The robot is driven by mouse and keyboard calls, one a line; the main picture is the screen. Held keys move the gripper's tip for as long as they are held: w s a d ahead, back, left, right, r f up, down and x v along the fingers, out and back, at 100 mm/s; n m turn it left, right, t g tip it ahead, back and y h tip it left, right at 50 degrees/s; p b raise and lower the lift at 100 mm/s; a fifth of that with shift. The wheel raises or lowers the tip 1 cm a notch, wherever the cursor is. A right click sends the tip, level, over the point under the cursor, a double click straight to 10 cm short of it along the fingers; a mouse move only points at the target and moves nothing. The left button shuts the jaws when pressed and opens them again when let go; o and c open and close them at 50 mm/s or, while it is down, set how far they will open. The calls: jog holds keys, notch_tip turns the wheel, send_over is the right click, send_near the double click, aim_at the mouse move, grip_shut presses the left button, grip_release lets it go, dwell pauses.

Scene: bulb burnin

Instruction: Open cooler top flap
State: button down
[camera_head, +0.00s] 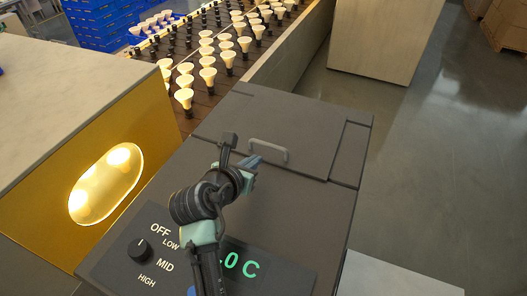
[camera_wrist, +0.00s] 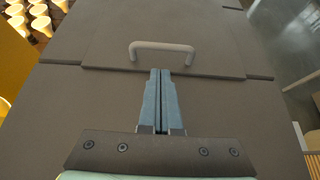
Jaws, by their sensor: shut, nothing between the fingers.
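The cooler (camera_head: 290,215) is a dark grey box with a flat top. Its top flap (camera_head: 236,118) is a panel lying closed, level with the surrounding top. A light grey bar handle (camera_head: 268,150) stands near the flap's front edge; it also shows in the wrist view (camera_wrist: 161,46). My gripper (camera_head: 257,161) is shut and empty, just in front of the handle. In the wrist view, my gripper's fingertips (camera_wrist: 160,72) are together, pointing at the handle's middle, a little short of it. I cannot tell their height above the top.
The cooler's front panel has a knob (camera_head: 140,250) marked OFF, LOW, MID, HIGH and a green display (camera_head: 240,265). A conveyor with several bulbs (camera_head: 208,76) runs behind. A yellow housing (camera_head: 150,110) with a lit window stands left. Open floor (camera_head: 420,180) lies right.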

aim_at(263, 163)
jog(key=x, duration=0.6)
jog(key=shift+w, duration=0.25)
jog(key=shift+d, duration=0.1)
